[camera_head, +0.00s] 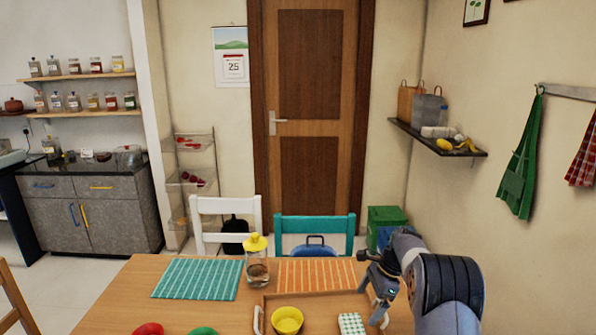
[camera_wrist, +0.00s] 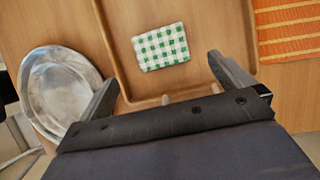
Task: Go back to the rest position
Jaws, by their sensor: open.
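My gripper (camera_head: 376,290) is at the end of my arm at the right of the head view, above the right side of the table (camera_head: 120,295). In the wrist view, its two fingers (camera_wrist: 163,72) are spread apart with nothing between them. Beneath them is a wooden tray (camera_wrist: 104,28), which also shows in the head view (camera_head: 325,306). A green-and-white checked cloth (camera_wrist: 160,46) lies in the tray, apart from the fingers. A yellow bowl (camera_head: 287,320) is also in the tray.
A glass jar with a yellow lid (camera_head: 257,266) stands between a green striped mat (camera_head: 198,278) and an orange striped mat (camera_head: 315,273). A shiny round dish (camera_wrist: 58,90) lies near one finger in the wrist view. White (camera_head: 226,212) and teal (camera_head: 314,226) chairs stand behind the table.

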